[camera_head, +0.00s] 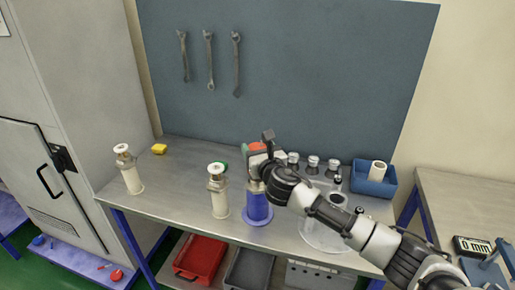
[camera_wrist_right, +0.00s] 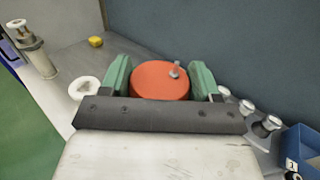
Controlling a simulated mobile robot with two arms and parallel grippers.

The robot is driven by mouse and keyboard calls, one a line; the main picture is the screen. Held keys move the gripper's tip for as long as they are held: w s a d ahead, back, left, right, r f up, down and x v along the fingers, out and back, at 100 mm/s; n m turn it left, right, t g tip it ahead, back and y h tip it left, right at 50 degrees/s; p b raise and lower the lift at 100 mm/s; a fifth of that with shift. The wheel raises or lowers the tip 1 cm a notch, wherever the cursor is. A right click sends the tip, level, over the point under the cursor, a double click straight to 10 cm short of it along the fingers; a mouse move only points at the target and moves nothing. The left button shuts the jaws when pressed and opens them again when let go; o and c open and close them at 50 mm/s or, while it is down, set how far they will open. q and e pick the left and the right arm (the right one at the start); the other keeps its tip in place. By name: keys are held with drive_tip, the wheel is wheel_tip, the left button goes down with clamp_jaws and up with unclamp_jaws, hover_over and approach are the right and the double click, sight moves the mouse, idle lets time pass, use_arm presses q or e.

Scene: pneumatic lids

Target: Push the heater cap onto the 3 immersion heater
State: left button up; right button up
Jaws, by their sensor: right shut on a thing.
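My right gripper (camera_head: 257,155) is shut on a round red cap (camera_wrist_right: 160,80) with a small metal peg on top. Its green fingers (camera_wrist_right: 160,82) grip the cap from both sides. The cap also shows in the head view (camera_head: 257,147), above a blue cylinder (camera_head: 257,207) on a round blue base. The gripper hides the cylinder's top, so I cannot tell whether cap and cylinder touch. Two upright white cylinders with metal collars stand to the left, one near (camera_head: 220,205) and one farther left (camera_head: 133,180). My left gripper is not in view.
The metal bench (camera_head: 175,190) has a yellow block (camera_head: 159,149) at the back. Several metal-topped items stand right of the gripper, beside a blue bin (camera_head: 370,186) holding a white roll. A blue-grey panel with wrenches (camera_head: 209,60) rises behind.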

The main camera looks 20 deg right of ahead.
drive_tip(key=shift+f+b, duration=1.6)
drive_tip(key=shift+f, duration=0.85)
drive_tip(key=o, duration=1)
drive_tip(key=shift+s, duration=0.15)
drive_tip(key=s, duration=0.3)
drive_tip(key=s+b, duration=0.1)
drive_tip(key=s, duration=0.6)
drive_tip(key=shift+s+d, duration=0.3)
